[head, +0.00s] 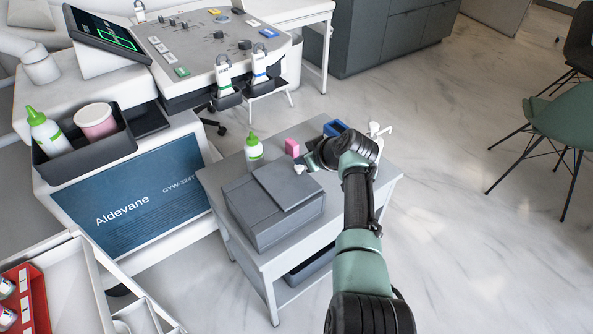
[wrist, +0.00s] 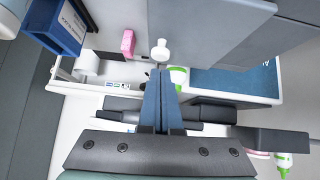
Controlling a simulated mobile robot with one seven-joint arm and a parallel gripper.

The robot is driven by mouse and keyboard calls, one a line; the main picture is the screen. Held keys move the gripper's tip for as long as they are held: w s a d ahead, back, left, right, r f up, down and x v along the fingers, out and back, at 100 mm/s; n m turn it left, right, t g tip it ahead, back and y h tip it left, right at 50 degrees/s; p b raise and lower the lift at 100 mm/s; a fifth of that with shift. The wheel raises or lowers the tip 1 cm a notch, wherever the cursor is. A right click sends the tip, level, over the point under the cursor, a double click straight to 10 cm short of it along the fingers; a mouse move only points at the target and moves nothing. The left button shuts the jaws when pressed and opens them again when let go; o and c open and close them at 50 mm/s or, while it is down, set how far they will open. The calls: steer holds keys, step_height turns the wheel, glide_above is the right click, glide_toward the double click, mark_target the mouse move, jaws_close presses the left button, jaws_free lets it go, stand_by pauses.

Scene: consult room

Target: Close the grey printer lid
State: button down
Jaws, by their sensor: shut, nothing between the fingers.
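The grey printer (head: 268,225) is a box on the small grey table. Its lid (head: 288,184) is a flat grey panel at the top, toward the right side; how far open it stands is hard to tell. My gripper (head: 308,160) is beyond the printer's far right corner, close to the lid's far edge and partly hidden by my wrist. In the wrist view my gripper (wrist: 160,76) is shut and empty, its two fingers together. Large grey panels of the printer fill the upper right there, with the lid (wrist: 275,60) apart from the fingertips.
A green-capped bottle (head: 254,153), a pink box (head: 292,148), a blue box (head: 335,128) and a white pump bottle (head: 377,131) stand near my gripper. A small white object (head: 300,168) is close by.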

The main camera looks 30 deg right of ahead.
steer(key=shift+d+f+b, duration=0.45)
steer(key=shift+f+b, duration=0.3)
steer(key=shift+b, duration=0.5)
steer(key=shift+r, duration=0.15)
